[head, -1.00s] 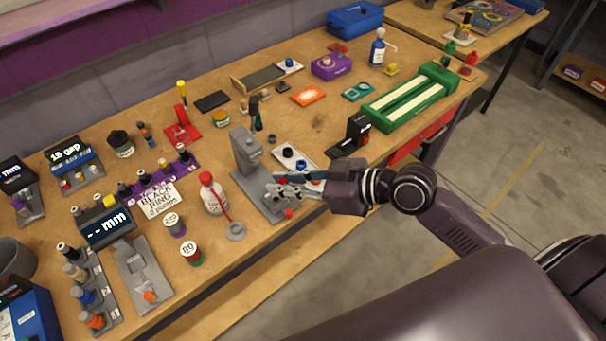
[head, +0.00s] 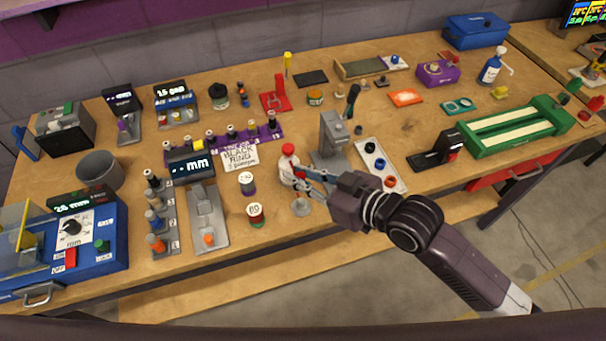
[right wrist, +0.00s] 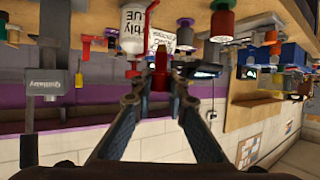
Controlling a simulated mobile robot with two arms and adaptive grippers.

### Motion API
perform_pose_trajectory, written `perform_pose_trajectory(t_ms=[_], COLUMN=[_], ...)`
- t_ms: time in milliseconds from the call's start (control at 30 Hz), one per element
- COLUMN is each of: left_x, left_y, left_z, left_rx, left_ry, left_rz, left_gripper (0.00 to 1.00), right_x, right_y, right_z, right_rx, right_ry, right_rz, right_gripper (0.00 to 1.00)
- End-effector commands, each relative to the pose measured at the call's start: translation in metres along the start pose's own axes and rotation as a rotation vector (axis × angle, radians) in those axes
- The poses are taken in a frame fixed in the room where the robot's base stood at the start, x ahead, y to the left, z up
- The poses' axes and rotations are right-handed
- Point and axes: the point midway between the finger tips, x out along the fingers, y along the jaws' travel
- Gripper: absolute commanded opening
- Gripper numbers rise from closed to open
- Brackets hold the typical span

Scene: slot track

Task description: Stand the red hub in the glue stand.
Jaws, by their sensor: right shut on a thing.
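My right gripper (head: 306,177) is over the bench just right of the white glue bottle (head: 288,176) with its red cap. In the right wrist view it is shut on the red hub (right wrist: 160,80), which has a brass-coloured tip between the fingertips. In the head view the fingers hide most of the hub. A small round grey stand (head: 301,207), likely the glue stand, is on the bench in front of the bottle, below the gripper in the picture. The glue bottle also shows in the right wrist view (right wrist: 138,25). My left gripper is not in view.
A grey press (head: 332,140) stands behind the gripper. A white tray (head: 400,187) with several coloured rings lies to its right. Left of the stand are a red-and-green spool (head: 256,216), another spool (head: 248,184) and a grey fixture (head: 205,222). The front bench edge is close.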

Motion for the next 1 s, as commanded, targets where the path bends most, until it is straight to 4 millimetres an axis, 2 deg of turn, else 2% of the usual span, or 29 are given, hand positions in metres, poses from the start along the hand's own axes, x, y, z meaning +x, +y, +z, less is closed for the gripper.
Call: perform_pose_trajectory(t_ms=[33, 700, 1000], left_x=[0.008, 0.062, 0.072], left_y=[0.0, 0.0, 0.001], left_z=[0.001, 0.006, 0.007], left_rx=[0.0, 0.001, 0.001], left_ry=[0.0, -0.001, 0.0], left_rz=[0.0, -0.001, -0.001], left_gripper=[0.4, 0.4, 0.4], right_x=[0.003, 0.02, 0.028], right_y=[0.0, 0.0, 0.0], right_z=[0.007, 0.049, 0.068], right_rx=[0.0, 0.0, 0.0], right_ry=[0.0, 0.001, -0.001], right_rz=[0.0, 0.0, 0.0], right_gripper=[0.0, 0.0, 0.0])
